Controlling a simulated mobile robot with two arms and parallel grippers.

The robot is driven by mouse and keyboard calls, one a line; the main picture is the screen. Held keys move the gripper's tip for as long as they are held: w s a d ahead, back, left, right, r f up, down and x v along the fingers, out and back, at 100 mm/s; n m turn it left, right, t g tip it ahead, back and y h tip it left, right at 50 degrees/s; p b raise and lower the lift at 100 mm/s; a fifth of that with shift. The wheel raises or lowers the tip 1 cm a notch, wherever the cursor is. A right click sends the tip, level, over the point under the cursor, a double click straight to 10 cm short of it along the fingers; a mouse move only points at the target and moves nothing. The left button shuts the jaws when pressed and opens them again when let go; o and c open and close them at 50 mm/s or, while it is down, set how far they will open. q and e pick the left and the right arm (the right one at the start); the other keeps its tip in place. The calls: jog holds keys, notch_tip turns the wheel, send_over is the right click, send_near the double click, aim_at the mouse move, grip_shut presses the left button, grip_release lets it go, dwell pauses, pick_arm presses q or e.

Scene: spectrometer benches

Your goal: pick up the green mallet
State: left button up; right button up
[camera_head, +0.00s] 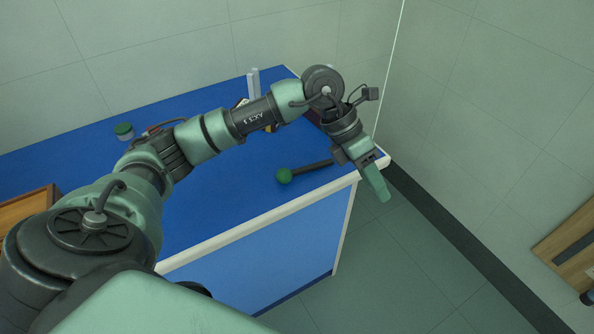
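The green mallet (285,175) lies on the blue bench top (225,200) near its front edge. Its round green head is at the left, and its dark handle points right toward the bench's right corner. My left gripper (376,183) hangs just right of the handle's end, over the bench's right edge, pointing down. It appears apart from the mallet, though the depth gap is hard to judge. Only one green finger shape shows clearly, so its opening cannot be made out. My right gripper is not in view.
A green-lidded jar (124,131) stands at the back left of the bench. White upright pieces (253,84) stand at the back, partly behind my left arm. A wooden tray (28,207) is at the far left.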

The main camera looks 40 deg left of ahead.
aim_at(302, 168)
pick_arm(q)
jog(key=a+y, duration=0.2)
jog(key=a, duration=0.4)
jog(key=a+r+n+y, duration=0.1)
jog(key=a+y, duration=0.1)
jog(key=a, duration=0.3)
jog(key=a+g+y, duration=0.1)
jog(key=a+y, duration=0.2)
jog(key=a, duration=0.3)
jog(key=shift+w+a+r+n, duration=0.1)
jog(key=shift+a+r+n, duration=0.2)
jog(key=shift+a+r, duration=0.05)
jog(key=shift+a+f, duration=0.25)
jog(key=shift+a, duration=0.05)
jog(key=f, duration=0.2)
jog(key=f+p, duration=0.1)
jog(key=f, duration=0.3)
jog(key=shift+s+f+p, duration=0.15)
jog(key=shift+s+p, duration=0.1)
jog(key=shift+p, duration=0.1)
jog(key=shift+f, duration=0.4)
jog(key=shift+w, duration=0.1)
grip_shut()
